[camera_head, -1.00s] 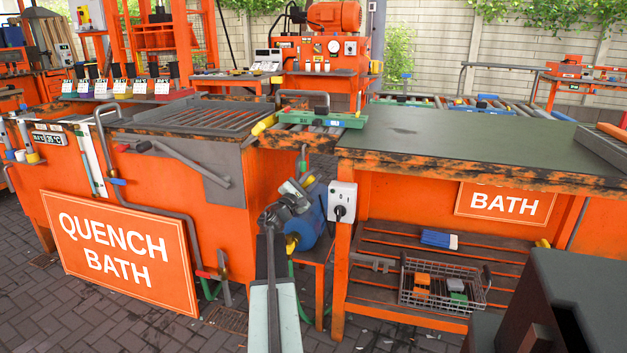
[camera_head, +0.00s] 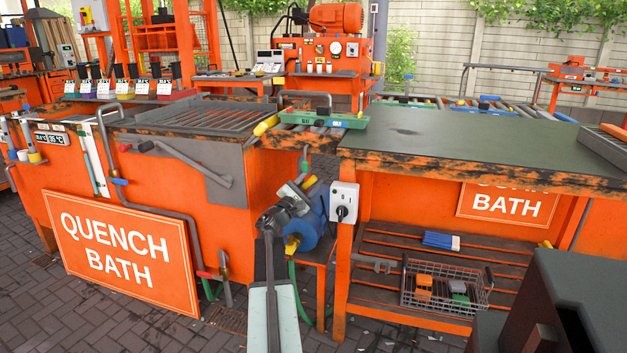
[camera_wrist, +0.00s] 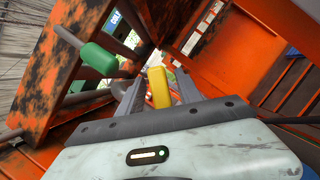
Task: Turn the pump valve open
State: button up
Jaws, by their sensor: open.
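The blue pump (camera_head: 314,235) stands on a small orange stand between the quench bath and the right-hand bench. A yellow handle (camera_head: 309,182), apparently the pump valve's lever, shows just above it. My gripper (camera_head: 297,188) is in front of the pump and hides part of it. In the wrist view the yellow handle (camera_wrist: 160,88) lies between the two fingers of my open gripper (camera_wrist: 162,80). I cannot tell whether either finger touches it. The valve body is mostly hidden.
A green-handled lever (camera_wrist: 98,57) is left of the fingers in the wrist view. The quench bath (camera_head: 215,150) is close on the left.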

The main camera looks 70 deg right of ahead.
aim_at(308, 184)
jog(key=b+v, duration=0.1)
jog(key=v, duration=0.4)
jog(key=shift+a+f, duration=0.2)
jog(key=shift+w+a, duration=0.1)
jog(key=shift+a, duration=0.35)
